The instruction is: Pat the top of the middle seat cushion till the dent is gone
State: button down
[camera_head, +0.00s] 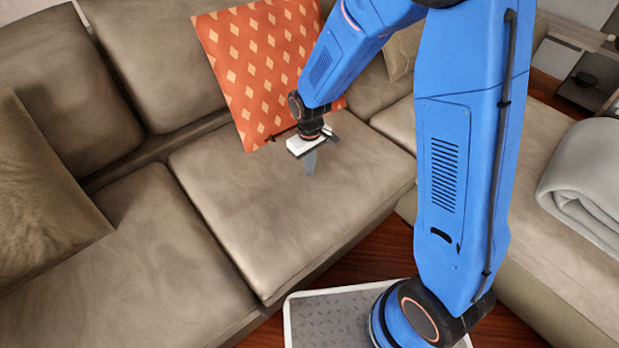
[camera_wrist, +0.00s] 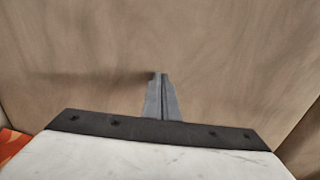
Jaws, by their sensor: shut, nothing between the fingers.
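The middle seat cushion (camera_head: 265,210) is a brown-grey block in the centre of the sofa. Its top shows soft, uneven shading, and I cannot make out a clear dent. My gripper (camera_head: 310,163) points down over the back right part of this cushion, just in front of an orange pillow. The fingers are shut together and empty. In the wrist view my gripper (camera_wrist: 161,80) shows as a narrow grey pair over the cushion's top (camera_wrist: 220,60), with a shadow to its left. I cannot tell whether the fingertips touch the fabric.
The orange diamond-patterned pillow (camera_head: 255,65) leans on the backrest close behind my gripper. A brown pillow (camera_head: 40,190) lies at the left. Other seat cushions flank the middle one. A folded grey blanket (camera_head: 590,185) lies at the right. The front left of the middle cushion is clear.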

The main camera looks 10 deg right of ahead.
jog(key=shift+f, duration=1.15)
jog(key=shift+r, duration=1.75)
jog(key=shift+r, duration=1.5)
notch_tip(320, 180, up, 17)
jog(key=shift+r, duration=0.2)
